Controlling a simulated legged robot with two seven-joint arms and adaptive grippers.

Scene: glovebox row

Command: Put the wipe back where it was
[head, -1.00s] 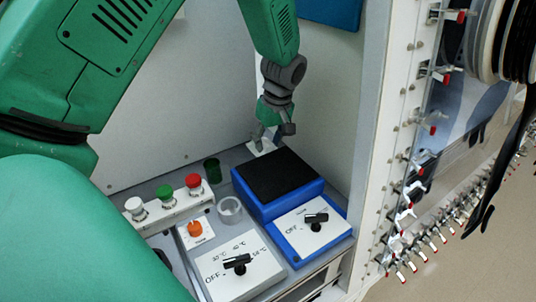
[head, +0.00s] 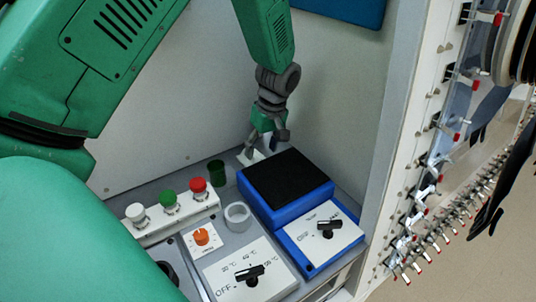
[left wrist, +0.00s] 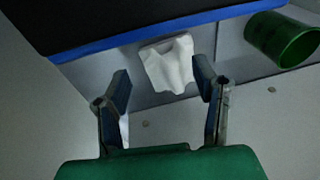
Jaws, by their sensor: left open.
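The white, crumpled wipe (left wrist: 168,65) lies on the grey deck close to the blue edge of the black-topped block (left wrist: 150,28). In the head view a small white patch of it (head: 250,158) shows behind the block (head: 285,178), beside my fingers. My left gripper (head: 265,150) points down there. In the left wrist view its open fingers (left wrist: 162,85) stand either side of the wipe's line, with the wipe ahead of the tips. Whether the fingers touch it I cannot tell. A small white scrap shows by the left finger (left wrist: 124,128). My right gripper is not in view.
A green cup (head: 216,172) stands left of the block, also in the left wrist view (left wrist: 282,38). The cabinet wall (head: 345,110) is close on the right.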

